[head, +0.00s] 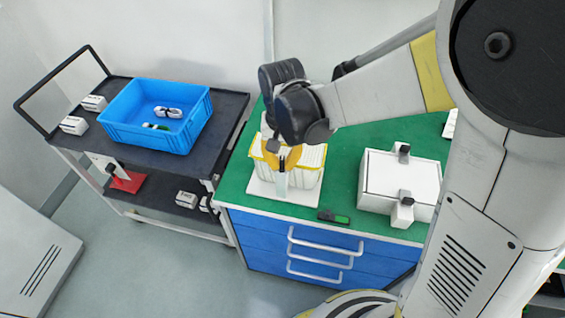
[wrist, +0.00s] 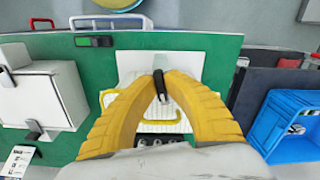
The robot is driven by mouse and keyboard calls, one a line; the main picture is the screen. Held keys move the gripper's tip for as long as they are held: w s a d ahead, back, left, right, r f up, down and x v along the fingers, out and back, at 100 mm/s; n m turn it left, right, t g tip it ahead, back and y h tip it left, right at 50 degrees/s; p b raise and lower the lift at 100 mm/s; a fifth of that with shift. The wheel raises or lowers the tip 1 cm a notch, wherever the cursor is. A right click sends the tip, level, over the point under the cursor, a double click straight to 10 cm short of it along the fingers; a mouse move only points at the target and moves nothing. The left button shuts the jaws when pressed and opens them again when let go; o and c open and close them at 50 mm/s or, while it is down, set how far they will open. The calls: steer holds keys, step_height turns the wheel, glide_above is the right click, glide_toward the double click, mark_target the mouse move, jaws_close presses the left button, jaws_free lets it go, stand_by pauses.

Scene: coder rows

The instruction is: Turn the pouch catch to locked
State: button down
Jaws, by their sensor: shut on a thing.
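The pouch (head: 308,177) is a white, ribbed case with a yellow strip along its top. It stands on a white board on the green bench, and it also shows partly in the wrist view (wrist: 183,113). The catch (wrist: 160,86) is a small dark lever at the pouch's front. My gripper (head: 282,161) reaches down over the pouch from above. In the wrist view its yellow fingers (wrist: 160,78) come together with the catch between their tips. The fingers hide much of the pouch and part of the catch, so I cannot tell its exact angle.
A white box (head: 402,180) with dark latches stands to the right on the green bench (head: 345,160). A green-and-black tool (head: 333,217) lies near the front edge. A dark cart (head: 228,105) at left carries a blue crate (head: 150,142) with small items inside.

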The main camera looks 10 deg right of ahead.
mark_target(282, 164)
steer(key=shift+m, duration=1.1)
steer(key=c, duration=1.5)
jaws_free()
steer(key=shift+o, duration=0.2)
step_height(282, 164, up, 12)
